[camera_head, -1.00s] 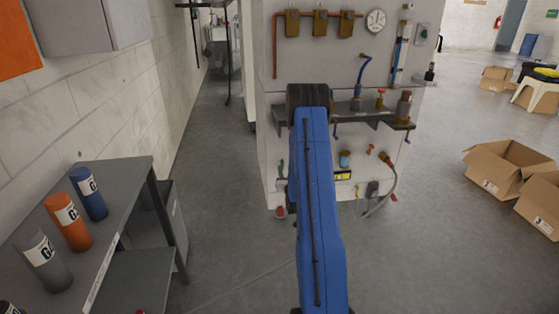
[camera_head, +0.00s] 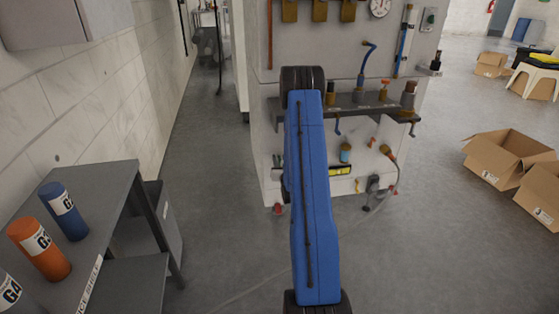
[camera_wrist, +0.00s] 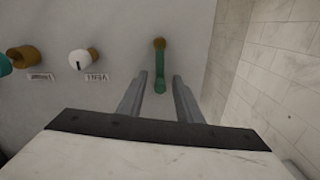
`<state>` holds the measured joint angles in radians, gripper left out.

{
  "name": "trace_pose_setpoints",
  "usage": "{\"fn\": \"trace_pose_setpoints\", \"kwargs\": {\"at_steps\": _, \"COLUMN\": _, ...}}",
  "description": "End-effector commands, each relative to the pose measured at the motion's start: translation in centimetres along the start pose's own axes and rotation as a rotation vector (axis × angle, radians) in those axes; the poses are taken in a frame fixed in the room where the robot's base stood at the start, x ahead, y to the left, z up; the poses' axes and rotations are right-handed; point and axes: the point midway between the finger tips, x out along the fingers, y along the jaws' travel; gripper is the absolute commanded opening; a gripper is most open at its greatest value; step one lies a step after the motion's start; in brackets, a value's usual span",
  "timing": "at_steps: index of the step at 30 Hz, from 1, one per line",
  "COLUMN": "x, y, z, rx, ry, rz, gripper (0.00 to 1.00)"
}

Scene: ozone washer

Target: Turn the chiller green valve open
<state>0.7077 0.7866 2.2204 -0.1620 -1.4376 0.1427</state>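The green valve handle (camera_wrist: 161,72) hangs straight down from a brass pivot (camera_wrist: 159,44) on the pale panel in the wrist view. My gripper (camera_wrist: 160,77) is open, with one grey finger on each side of the handle's lower part. Gaps show between the handle and both fingers; I cannot tell how deep the handle reaches between them. In the head view my blue arm hides my gripper, and I cannot make out the green handle there.
A white knob (camera_wrist: 83,62) and another brass valve (camera_wrist: 20,58) sit left of the handle. A tiled wall (camera_wrist: 275,65) is close on the right.

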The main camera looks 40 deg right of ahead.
Motion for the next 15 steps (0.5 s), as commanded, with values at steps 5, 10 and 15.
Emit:
{"fn": "trace_pose_setpoints", "kwargs": {"at_steps": 5, "x": 0.01, "y": 0.00, "z": -0.01, "rx": 0.000, "ry": 0.000, "rz": 0.000, "gripper": 0.00}}
{"fn": "trace_pose_setpoints", "kwargs": {"at_steps": 10, "x": 0.02, "y": -0.01, "z": -0.01, "rx": -0.001, "ry": 0.000, "rz": 0.000, "gripper": 0.00}}
{"fn": "trace_pose_setpoints", "kwargs": {"at_steps": 15, "x": 0.02, "y": -0.15, "z": 0.02, "rx": -0.024, "ry": 0.000, "rz": 0.000, "gripper": 0.00}}
